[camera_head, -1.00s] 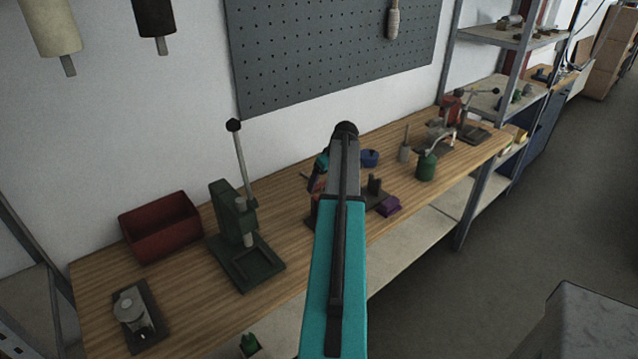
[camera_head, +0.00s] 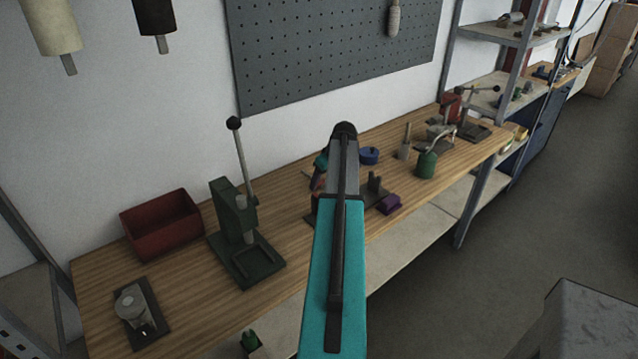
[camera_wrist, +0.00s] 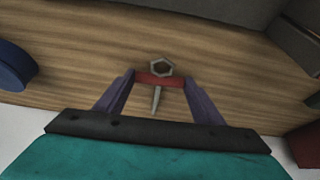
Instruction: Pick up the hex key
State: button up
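In the wrist view the hex key (camera_wrist: 156,98) shows as a grey shank with a six-sided ring at its far end, over the wood bench. My gripper (camera_wrist: 160,80) has two purple fingers that stand apart on either side of it. A red bar runs across the shank between the fingertips. I cannot tell whether the bar belongs to the tool or to the gripper, or whether the fingers press on anything. In the head view my arm hides the fingertips and the hex key.
The wood bench (camera_head: 180,260) carries a green lever press (camera_head: 240,235), a red bin (camera_head: 160,223), a blue round piece (camera_head: 369,155), a purple block (camera_head: 389,204) and a green canister (camera_head: 426,165). A grey pegboard (camera_head: 330,50) hangs behind. Bare wood surrounds the tool in the wrist view.

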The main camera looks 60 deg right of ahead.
jog(key=shift+c, duration=0.7)
jog(key=shift+r, duration=0.15)
notch_tip(320, 180, up, 10)
jog(key=b, duration=0.3)
dwell(0.3)
jog(key=shift+f, duration=0.2)
